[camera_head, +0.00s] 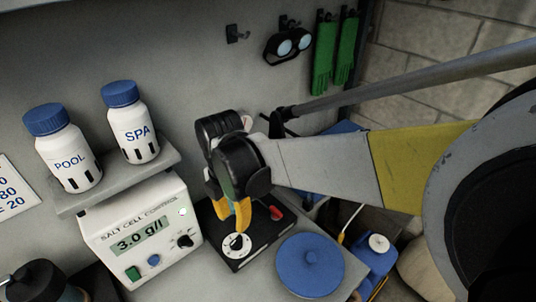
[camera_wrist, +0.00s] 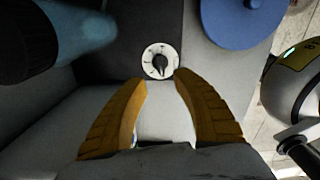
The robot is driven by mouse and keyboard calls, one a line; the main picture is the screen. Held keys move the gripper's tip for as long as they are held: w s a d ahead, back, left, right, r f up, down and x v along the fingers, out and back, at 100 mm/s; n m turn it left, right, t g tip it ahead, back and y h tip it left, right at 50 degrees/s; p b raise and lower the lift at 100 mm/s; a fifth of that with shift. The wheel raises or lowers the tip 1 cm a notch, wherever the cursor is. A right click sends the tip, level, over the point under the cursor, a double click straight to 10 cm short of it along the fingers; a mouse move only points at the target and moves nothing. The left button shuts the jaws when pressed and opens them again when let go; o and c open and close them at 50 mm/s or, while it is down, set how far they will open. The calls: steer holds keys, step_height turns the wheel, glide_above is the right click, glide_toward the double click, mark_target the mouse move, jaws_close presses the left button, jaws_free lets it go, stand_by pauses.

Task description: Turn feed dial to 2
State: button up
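A round white dial (camera_head: 237,244) with a black pointer knob sits on top of a dark box (camera_head: 252,258). In the wrist view the same dial (camera_wrist: 149,49) lies just past my fingertips, roughly between them; its knob (camera_wrist: 160,66) is uncovered, and the face's small marks are too blurred to read. My gripper (camera_wrist: 160,81) is open, with two yellow fingers apart and nothing between them. In the head view my gripper (camera_head: 243,226) points down over the box, close to the dial. I cannot tell whether it touches the dial.
A salt cell control box (camera_head: 112,241) stands left, below a shelf (camera_head: 115,183) holding POOL (camera_head: 68,160) and SPA (camera_head: 138,135) bottles. A red part (camera_head: 277,212) is on the dark box's right. A blue lid (camera_head: 310,264) is beside it. Goggles (camera_head: 287,45) and green gloves (camera_head: 333,50) hang behind.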

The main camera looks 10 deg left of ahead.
mark_target(236, 240)
step_height(236, 240, down, 10)
steer(key=b, duration=0.3)
steer(key=shift+r, duration=0.15)
steer(key=shift+c, duration=0.5)
jaws_close()
